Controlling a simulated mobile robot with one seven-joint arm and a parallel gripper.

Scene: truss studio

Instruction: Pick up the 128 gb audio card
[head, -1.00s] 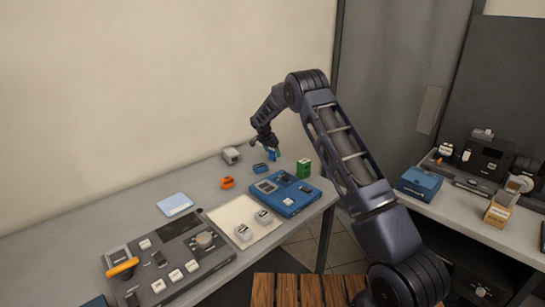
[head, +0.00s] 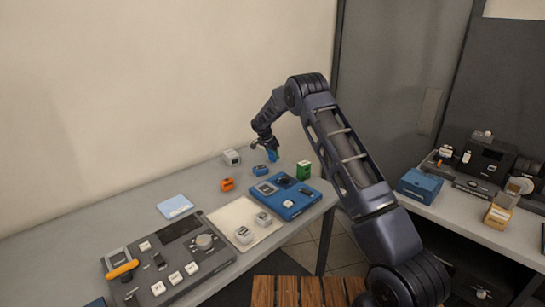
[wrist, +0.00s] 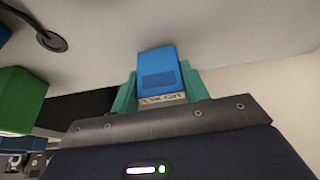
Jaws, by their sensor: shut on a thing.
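The audio card is a blue block (wrist: 160,72) with a pale label strip that appears upside down and reads like 128 GB. My gripper (wrist: 158,84) is shut on it, with a teal finger on each side. In the head view, the blue card (head: 272,156) hangs below my gripper (head: 269,147), over the far right part of the grey table (head: 75,238). The gap beneath the card is hard to judge.
Near the card are a second blue block (head: 260,170), a grey block (head: 232,157), an orange block (head: 227,184) and a green box (head: 303,170). A blue device (head: 288,211) and a grey console (head: 178,273) lie nearer.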

